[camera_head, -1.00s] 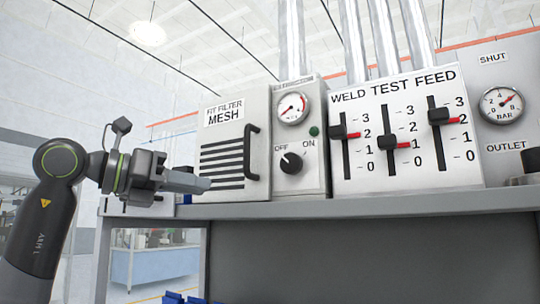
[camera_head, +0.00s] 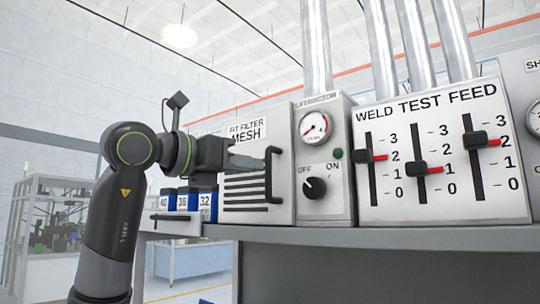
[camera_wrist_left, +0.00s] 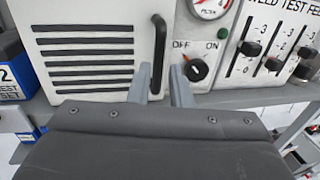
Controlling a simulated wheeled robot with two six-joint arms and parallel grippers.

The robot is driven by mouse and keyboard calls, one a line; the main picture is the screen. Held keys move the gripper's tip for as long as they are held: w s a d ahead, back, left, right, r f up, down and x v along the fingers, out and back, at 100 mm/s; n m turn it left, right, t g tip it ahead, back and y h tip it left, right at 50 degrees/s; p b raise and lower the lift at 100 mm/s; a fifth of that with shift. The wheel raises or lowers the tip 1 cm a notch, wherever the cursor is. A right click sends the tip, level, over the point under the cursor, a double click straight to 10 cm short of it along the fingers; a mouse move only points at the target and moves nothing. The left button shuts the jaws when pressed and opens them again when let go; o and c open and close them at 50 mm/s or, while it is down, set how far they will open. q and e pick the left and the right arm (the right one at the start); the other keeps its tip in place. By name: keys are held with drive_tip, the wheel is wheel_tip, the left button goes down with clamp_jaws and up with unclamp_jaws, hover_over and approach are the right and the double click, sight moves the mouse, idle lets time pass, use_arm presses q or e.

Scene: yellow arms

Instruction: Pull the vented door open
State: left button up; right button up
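The vented door (camera_head: 250,214) is a pale panel with dark slots and a "FIT FILTER MESH" label, and it looks shut. Its black upright bar handle (camera_head: 269,178) is on the right side. My left gripper (camera_head: 262,161) points at the handle's upper part in the head view. In the left wrist view, my left gripper's grey fingers (camera_wrist_left: 163,84) are apart. The handle (camera_wrist_left: 159,50) also shows there, its lower end in line with the gap between the fingers. Contact cannot be told. The door's slots (camera_wrist_left: 92,60) show left of the fingers. My right gripper is not in view.
Right of the door is an extractor panel with a gauge (camera_head: 314,126) and black knob (camera_head: 314,188), then the weld test feed panel (camera_head: 440,205) with sliders. Blue numbered boxes (camera_head: 187,201) stand left of the door. A grey shelf edge (camera_head: 400,238) runs underneath.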

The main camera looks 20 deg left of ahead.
sight(266, 168)
use_arm(q)
drive_tip(key=p+x, duration=0.2)
drive_tip(key=x, duration=0.2)
drive_tip(key=shift+w+d+r, duration=0.1)
drive_tip(key=shift+w, duration=0.25)
drive_tip(key=shift+w+d, duration=0.4)
drive_tip(key=shift+w, duration=0.2)
clamp_jaws()
